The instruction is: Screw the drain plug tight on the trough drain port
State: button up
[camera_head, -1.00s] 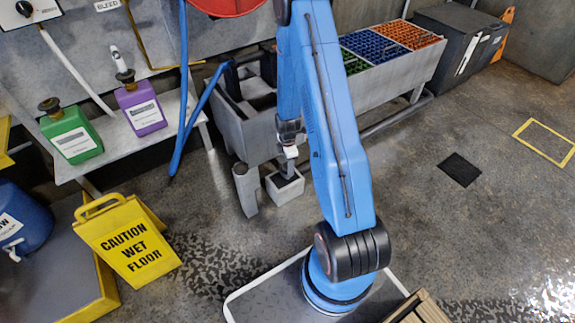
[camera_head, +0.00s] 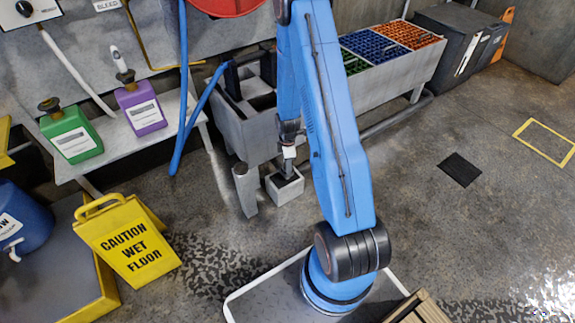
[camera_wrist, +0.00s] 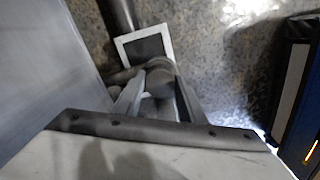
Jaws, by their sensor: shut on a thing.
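My gripper (camera_head: 287,166) hangs low at the front of the grey trough (camera_head: 247,130), just above a small square box on the floor. In the wrist view my gripper (camera_wrist: 158,98) has its two fingers closed on a rounded grey piece (camera_wrist: 159,82), which looks like the drain plug. The fingers hide part of it. The plug is too small and hidden to make out in the head view. The drain port cannot be made out clearly, so I cannot tell how far the plug is seated in it.
The square box (camera_head: 271,191) has a pale rim; its rim (camera_wrist: 122,50) also shows in the wrist view. A grey cylinder (camera_head: 245,190) stands beside it. A yellow wet-floor sign (camera_head: 127,243) and a bench with green (camera_head: 70,133) and purple (camera_head: 141,108) jugs are left.

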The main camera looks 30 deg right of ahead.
jog(key=shift+m, duration=2.4)
jog(key=o, duration=1.2)
jog(key=shift+o, duration=0.2)
jog(key=shift+c, duration=0.4)
jog(key=shift+r, duration=3.5)
